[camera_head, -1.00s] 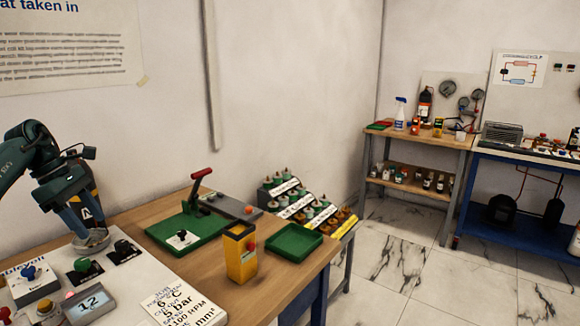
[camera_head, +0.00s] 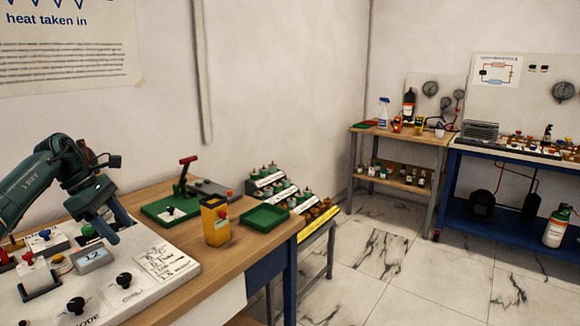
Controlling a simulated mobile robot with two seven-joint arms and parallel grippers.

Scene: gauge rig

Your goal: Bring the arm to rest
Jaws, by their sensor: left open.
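My left arm comes in from the left edge of the head view. My left gripper (camera_head: 108,232) hangs above the white control panel (camera_head: 150,299), pointing down, with its jaws open. I see nothing held between its fingers. The panel carries a small display (camera_head: 92,257) reading about 12, black knobs (camera_head: 124,280) and a printed card (camera_head: 166,262). The gripper is close above the display and the card; whether it touches anything is hard to tell. My right gripper is not in the picture.
On the wooden bench (camera_head: 225,262) stand a yellow device (camera_head: 215,222), a green tray (camera_head: 264,218) and a green base with a red lever (camera_head: 187,170). A stepped rack (camera_head: 275,185) is behind. Far right are a shelf table (camera_head: 400,190) and a blue bench (camera_head: 500,160). The tiled floor between is clear.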

